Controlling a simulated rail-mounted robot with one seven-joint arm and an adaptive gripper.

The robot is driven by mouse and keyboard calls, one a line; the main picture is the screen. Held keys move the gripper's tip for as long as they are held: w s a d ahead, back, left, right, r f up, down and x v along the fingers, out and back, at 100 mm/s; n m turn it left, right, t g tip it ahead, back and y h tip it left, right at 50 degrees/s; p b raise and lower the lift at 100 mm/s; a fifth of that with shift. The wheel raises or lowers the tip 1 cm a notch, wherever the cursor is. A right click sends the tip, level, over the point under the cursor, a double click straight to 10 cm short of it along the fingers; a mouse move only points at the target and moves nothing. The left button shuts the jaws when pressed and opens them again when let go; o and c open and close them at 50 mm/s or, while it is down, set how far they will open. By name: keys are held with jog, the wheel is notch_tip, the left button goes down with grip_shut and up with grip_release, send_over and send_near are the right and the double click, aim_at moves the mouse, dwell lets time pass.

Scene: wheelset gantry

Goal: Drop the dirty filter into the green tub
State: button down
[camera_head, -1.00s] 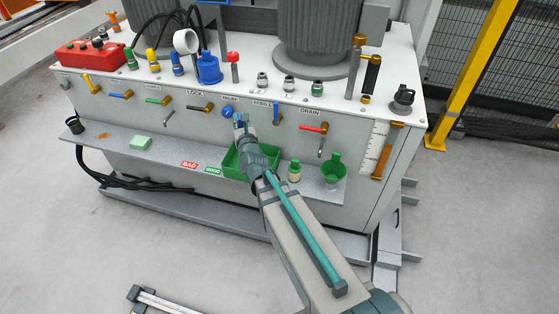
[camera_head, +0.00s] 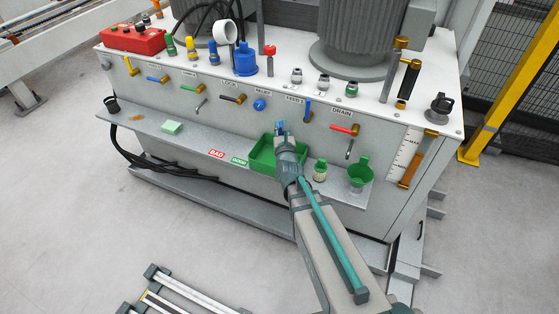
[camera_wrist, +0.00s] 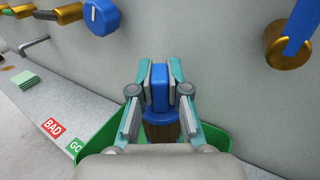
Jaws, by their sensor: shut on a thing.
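My gripper (camera_wrist: 160,85) is shut on the dirty filter, which has a blue top (camera_wrist: 160,88) and a brown ribbed body (camera_wrist: 162,132) hanging below the fingers. The filter is partly hidden by my wrist in the wrist view. The green tub (camera_head: 256,166) sits on the front shelf, and its rim (camera_wrist: 90,150) shows on both sides behind my wrist. The gap between filter and tub cannot be judged.
The panel behind carries a blue knob (camera_head: 259,104), a blue-handled valve (camera_head: 308,110) and a red-handled valve (camera_head: 344,129). On the shelf, a small green-capped bottle (camera_head: 320,170) and a green funnel (camera_head: 360,175) stand right of the tub. BAD (camera_head: 216,153) and GOOD labels lie left.

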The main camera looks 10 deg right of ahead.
jog(key=c, duration=1.1)
grip_release()
jog(key=shift+r, duration=0.1)
notch_tip(320, 180, up, 10)
jog(key=shift+f, duration=0.1)
